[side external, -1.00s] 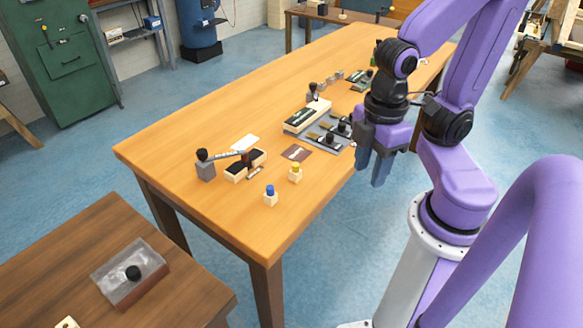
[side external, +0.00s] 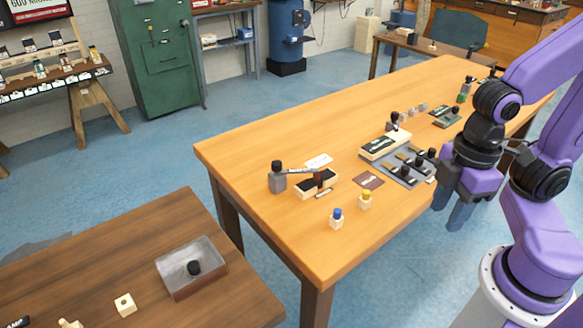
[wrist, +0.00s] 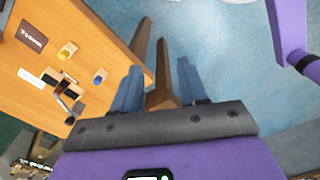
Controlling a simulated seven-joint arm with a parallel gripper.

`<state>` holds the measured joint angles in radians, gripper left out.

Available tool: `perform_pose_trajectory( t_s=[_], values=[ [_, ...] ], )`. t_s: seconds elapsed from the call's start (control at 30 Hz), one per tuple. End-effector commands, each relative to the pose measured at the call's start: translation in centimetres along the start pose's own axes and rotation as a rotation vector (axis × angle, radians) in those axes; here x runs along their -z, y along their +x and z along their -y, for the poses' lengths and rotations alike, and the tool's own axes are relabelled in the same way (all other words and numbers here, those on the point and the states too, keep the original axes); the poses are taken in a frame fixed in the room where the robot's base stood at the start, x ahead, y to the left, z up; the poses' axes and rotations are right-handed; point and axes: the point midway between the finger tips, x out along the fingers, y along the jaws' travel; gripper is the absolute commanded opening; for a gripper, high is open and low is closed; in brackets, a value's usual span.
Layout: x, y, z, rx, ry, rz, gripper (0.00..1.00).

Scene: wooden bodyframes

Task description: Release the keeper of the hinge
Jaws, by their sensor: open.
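My gripper (side external: 455,207) is open and empty, fingers pointing down, beyond the near long edge of the wooden table (side external: 300,125). On the table, a grey block with a black knob (side external: 277,180) has a thin metal arm reaching over a pale wooden box with a dark top (side external: 308,186). A grey plate (side external: 402,172) with several black knobs lies nearer my gripper. No part is clearly readable as the hinge or its keeper at this size. My gripper touches none of these.
A blue-topped peg block (side external: 336,218) and a yellow-topped one (side external: 365,200) stand near the table's front edge. A brown card (side external: 368,180) lies behind them. A clear-topped box (side external: 185,270) sits on a separate dark table. The big table's left end is bare.

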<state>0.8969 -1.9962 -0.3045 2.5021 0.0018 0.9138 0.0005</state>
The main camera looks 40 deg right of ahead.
Motion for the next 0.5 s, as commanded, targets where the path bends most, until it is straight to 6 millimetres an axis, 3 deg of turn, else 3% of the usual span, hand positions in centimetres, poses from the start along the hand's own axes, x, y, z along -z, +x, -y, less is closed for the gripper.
perform_pose_trajectory(
  t_s=[0.03, 0.13, 0.27, 0.5],
  values=[
    [0.0, 0.0, 0.0, 0.000, 0.000, 0.000, 0.33],
    [0.1, 0.1, -0.2, -0.008, -0.005, 0.010, 0.00],
    [0.4, 0.7, -1.3, -0.051, -0.036, 0.062, 0.00],
    [2.0, 2.8, -5.8, -0.220, -0.172, 0.264, 0.00]
  ],
)
